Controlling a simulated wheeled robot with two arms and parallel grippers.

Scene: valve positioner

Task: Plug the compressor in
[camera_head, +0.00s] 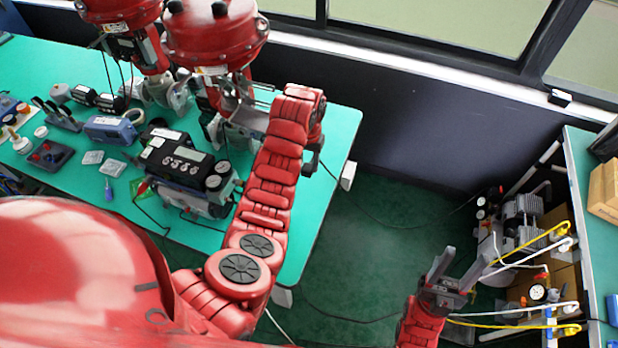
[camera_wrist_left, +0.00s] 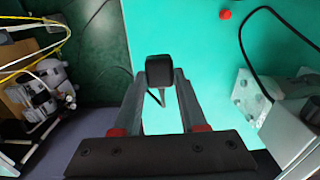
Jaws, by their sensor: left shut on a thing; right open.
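The compressor (camera_head: 518,218), a grey machine with gauges, stands low beside the right table. It also shows at the left of the left wrist view (camera_wrist_left: 42,95). My left gripper (camera_head: 312,163) is over the right end of the left table, partly hidden by its own arm. In the left wrist view it is shut on a black plug (camera_wrist_left: 159,69), held between the fingertips above the teal tabletop, with a short piece of dark cable below it. A thin dark cable (camera_head: 375,222) runs across the floor toward the compressor. My right gripper (camera_head: 462,268) is open and empty, left of the compressor.
The left teal table (camera_head: 335,130) carries red valve actuators (camera_head: 215,35), a black-and-grey device (camera_head: 185,165) and small tools. A white box (camera_head: 348,176) is at its right edge. Yellow and white hoses (camera_head: 530,245) hang near the right table. Green floor between the tables is mostly clear.

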